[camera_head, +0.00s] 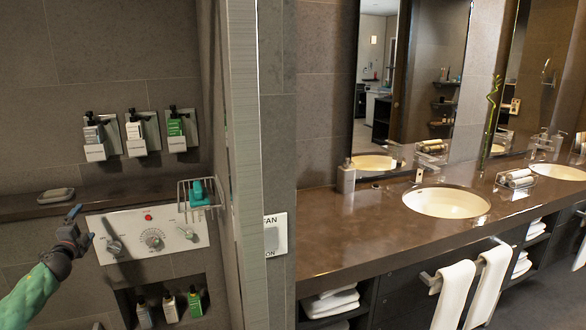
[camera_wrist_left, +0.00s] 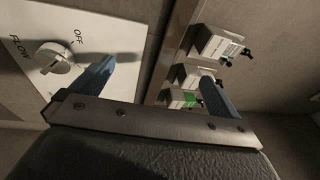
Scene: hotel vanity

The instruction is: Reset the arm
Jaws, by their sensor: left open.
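My left arm, with a green sleeve, comes in from the lower left in the head view. Its gripper (camera_head: 82,226) is open and empty, just left of the white control panel (camera_head: 135,222) and its left knob (camera_head: 113,246). In the left wrist view the two blue-grey fingers of the gripper (camera_wrist_left: 156,88) are spread apart with nothing between them. The flow knob (camera_wrist_left: 54,58), beside the word OFF, is at the upper left there, near one finger but seemingly apart from it. My right gripper is not in view.
Above the panel is a ledge with a soap dish (camera_head: 56,195) and wall dispensers (camera_head: 135,131). A wire basket (camera_head: 200,197) holds a teal item at the panel's right. Bottles (camera_head: 169,307) stand in a niche below. A partition (camera_head: 243,150) separates this from the sink counter (camera_head: 340,232).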

